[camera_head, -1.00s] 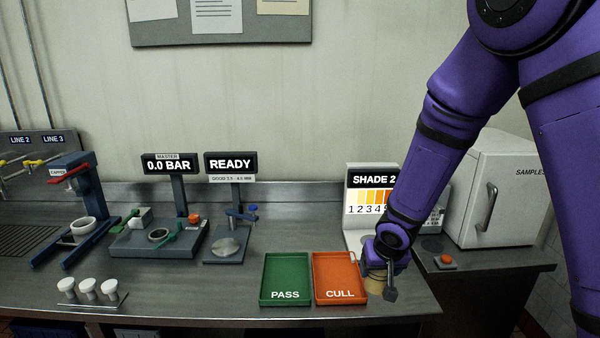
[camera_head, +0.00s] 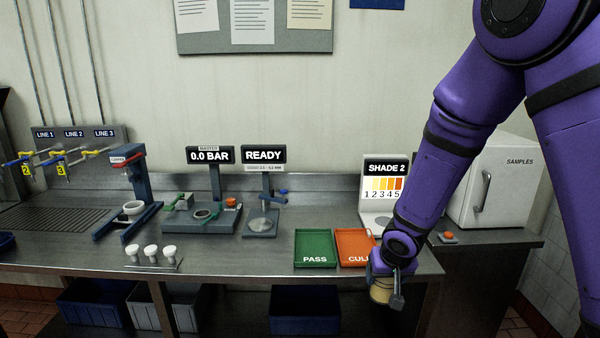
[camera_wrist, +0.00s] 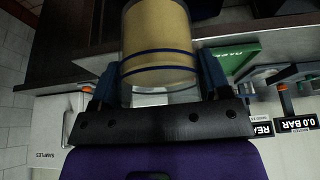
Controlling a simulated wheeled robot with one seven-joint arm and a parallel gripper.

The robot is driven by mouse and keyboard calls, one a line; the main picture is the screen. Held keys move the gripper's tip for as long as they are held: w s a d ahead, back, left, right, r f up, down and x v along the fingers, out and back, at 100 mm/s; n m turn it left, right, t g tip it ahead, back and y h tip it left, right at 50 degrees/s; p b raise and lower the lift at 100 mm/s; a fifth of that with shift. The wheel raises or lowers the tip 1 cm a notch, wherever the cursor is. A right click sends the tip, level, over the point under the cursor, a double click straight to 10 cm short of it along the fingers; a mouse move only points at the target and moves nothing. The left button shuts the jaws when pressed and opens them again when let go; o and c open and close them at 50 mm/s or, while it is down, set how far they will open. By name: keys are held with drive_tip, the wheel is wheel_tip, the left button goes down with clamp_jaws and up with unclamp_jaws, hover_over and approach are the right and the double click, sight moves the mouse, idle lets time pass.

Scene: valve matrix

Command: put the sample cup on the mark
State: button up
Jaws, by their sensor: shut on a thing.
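My gripper (camera_head: 388,282) is shut on the sample cup (camera_head: 380,293), a clear cup with tan-yellow contents. In the wrist view the cup (camera_wrist: 158,45) shows dark blue bands and sits between the two blue fingers. In the head view the cup appears in front of the counter's front edge, below the orange CULL tray (camera_head: 352,245). My arm hides part of that tray. I cannot pick out the mark in either view.
The green PASS tray (camera_head: 315,250) lies left of the CULL tray. The SHADE 2 display (camera_head: 385,178) stands behind, partly covered by my arm. A white SAMPLES cabinet (camera_head: 492,185) is at right. Several white-topped pieces (camera_head: 150,253) stand on the counter's left. Blue bins (camera_head: 305,310) sit below.

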drive_tip(key=w+d+f, duration=0.4)
drive_tip(key=d+f, duration=0.6)
drive_tip(key=f, duration=0.1)
drive_tip(key=shift+w+f, duration=0.25)
drive_tip(key=shift+f, duration=0.1)
drive_tip(key=shift+f, duration=0.1)
